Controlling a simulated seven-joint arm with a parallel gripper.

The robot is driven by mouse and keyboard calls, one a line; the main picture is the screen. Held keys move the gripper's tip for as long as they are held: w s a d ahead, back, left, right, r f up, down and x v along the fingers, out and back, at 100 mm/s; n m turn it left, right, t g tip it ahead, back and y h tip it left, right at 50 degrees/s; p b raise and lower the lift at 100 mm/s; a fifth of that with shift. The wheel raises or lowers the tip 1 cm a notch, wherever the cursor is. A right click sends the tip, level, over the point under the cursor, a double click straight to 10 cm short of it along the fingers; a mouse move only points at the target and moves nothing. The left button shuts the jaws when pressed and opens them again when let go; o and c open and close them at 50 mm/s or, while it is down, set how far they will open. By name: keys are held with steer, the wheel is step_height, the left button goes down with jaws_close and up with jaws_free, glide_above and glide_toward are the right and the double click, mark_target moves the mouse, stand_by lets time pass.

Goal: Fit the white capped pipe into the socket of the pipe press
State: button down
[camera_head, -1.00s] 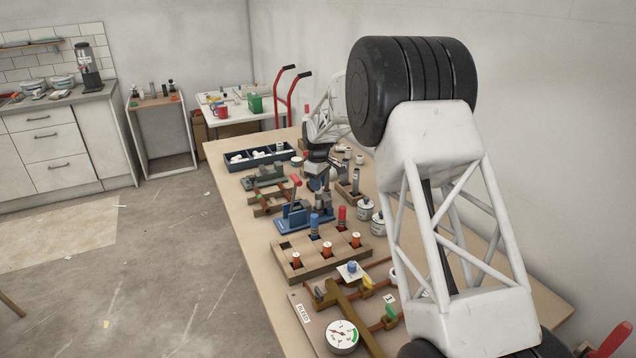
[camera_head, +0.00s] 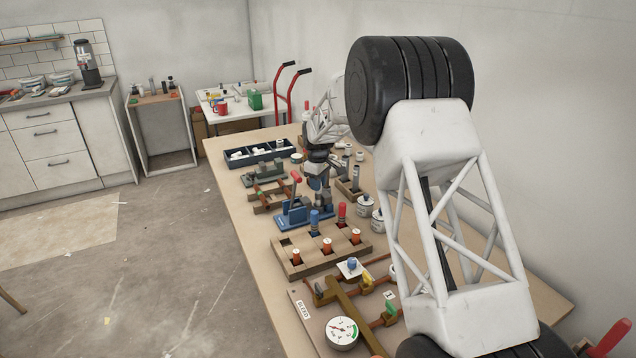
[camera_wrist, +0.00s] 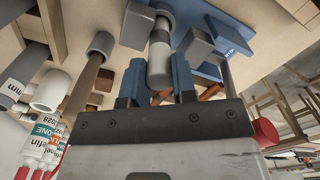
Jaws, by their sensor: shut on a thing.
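The pipe press (camera_head: 293,217) is a blue device with a red-knobbed lever near the middle of the workbench. Its blue body (camera_wrist: 232,32) also shows at the top of the wrist view. My gripper (camera_wrist: 158,82) has blue fingers and is shut on the white capped pipe (camera_wrist: 159,58), a pale grey-white cylinder between them. In the head view my gripper (camera_head: 319,187) is close to the press, just behind and above its base. The pipe is too small and covered to make out there. I cannot tell whether the pipe's far end is in the socket.
A wooden block (camera_head: 287,266) with red and blue capped pieces stands in front of the press. A blue compartment tray (camera_head: 262,161) lies behind. White-lidded jars (camera_head: 364,206) stand to the right. A gauge board (camera_head: 342,333) is at the near end. The bench's left edge is clear.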

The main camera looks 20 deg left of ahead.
steer(key=shift+f, duration=0.55)
stand_by(0.4)
steer(key=c, duration=0.8)
jaws_free()
steer(key=shift+c, duration=0.2)
steer(key=shift+r, duration=0.15)
steer(key=shift+r, duration=2.85)
steer(key=shift+r, duration=0.15)
step_height(320, 180, up, 8)
steer(key=shift+f, duration=0.2)
